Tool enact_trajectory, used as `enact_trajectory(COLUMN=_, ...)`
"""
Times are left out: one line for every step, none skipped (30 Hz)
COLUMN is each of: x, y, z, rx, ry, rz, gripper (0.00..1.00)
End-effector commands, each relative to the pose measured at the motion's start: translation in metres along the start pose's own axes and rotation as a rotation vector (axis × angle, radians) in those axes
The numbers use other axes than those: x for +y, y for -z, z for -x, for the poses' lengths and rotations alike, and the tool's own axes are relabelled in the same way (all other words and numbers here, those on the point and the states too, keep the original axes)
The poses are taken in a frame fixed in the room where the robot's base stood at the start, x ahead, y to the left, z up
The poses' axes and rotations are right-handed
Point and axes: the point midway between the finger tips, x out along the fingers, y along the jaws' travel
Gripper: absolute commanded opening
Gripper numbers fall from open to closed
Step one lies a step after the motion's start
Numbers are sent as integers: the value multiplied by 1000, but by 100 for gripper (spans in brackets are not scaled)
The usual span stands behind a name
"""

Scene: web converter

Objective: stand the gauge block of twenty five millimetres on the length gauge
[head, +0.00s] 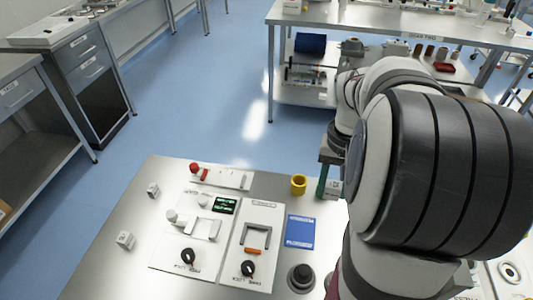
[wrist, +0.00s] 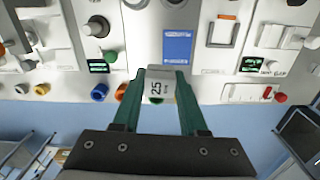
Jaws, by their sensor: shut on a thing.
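My gripper (wrist: 159,76) has green fingers and is shut on a pale block marked 25 (wrist: 158,88), the gauge block. In the head view the block (head: 333,189) shows at the fingers, beside the table's far edge and partly hidden by my arm. The block is clear of the panels in the wrist view. A panel with a green display (head: 224,205), a grey post and pale brackets lies on the table; it also shows in the wrist view (wrist: 250,64). Another display (wrist: 98,66) shows at left there. I cannot read which one is the length gauge.
Two small pale blocks (head: 153,189) (head: 125,240) lie at the table's left. A yellow ring (head: 298,185), a blue plate (head: 300,232), a panel with a square frame (head: 260,240) and black knobs occupy the middle. My arm hides the right side.

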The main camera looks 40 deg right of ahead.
Motion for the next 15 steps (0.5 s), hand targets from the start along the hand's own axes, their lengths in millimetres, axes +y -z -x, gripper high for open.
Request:
enact_trajectory(x=-28, y=1, z=7, rx=4, ry=0, rz=87, gripper=0)
enact_trajectory(x=-42, y=1, z=11, rx=5, ry=-1, rz=134, gripper=0)
enact_trajectory(x=-60, y=-1, z=16, rx=5, ry=-1, rz=188, gripper=0)
enact_trajectory(x=-73, y=-2, z=19, rx=6, ry=-1, rz=225, gripper=0)
enact_trajectory(x=-85, y=-4, z=22, rx=6, ry=0, rz=259, gripper=0)
enact_trajectory(x=-100, y=-8, z=26, rx=7, ry=0, rz=300, gripper=0)
enact_trajectory(x=-111, y=-10, z=28, rx=7, ry=0, rz=328, gripper=0)
enact_trajectory(x=-122, y=-12, z=31, rx=8, ry=0, rz=353, gripper=0)
enact_trajectory(x=-135, y=-16, z=34, rx=8, ry=0, rz=380, gripper=0)
enact_trajectory(x=-144, y=-18, z=36, rx=9, ry=1, rz=398, gripper=0)
enact_trajectory(x=-154, y=-20, z=38, rx=9, ry=1, rz=412, gripper=0)
enact_trajectory(x=-166, y=-24, z=40, rx=8, ry=2, rz=422, gripper=0)
enact_trajectory(x=-176, y=-26, z=41, rx=9, ry=2, rz=426, gripper=0)
enact_trajectory(x=-184, y=-27, z=42, rx=9, ry=3, rz=421, gripper=0)
enact_trajectory(x=-196, y=-28, z=43, rx=8, ry=4, rz=404, gripper=0)
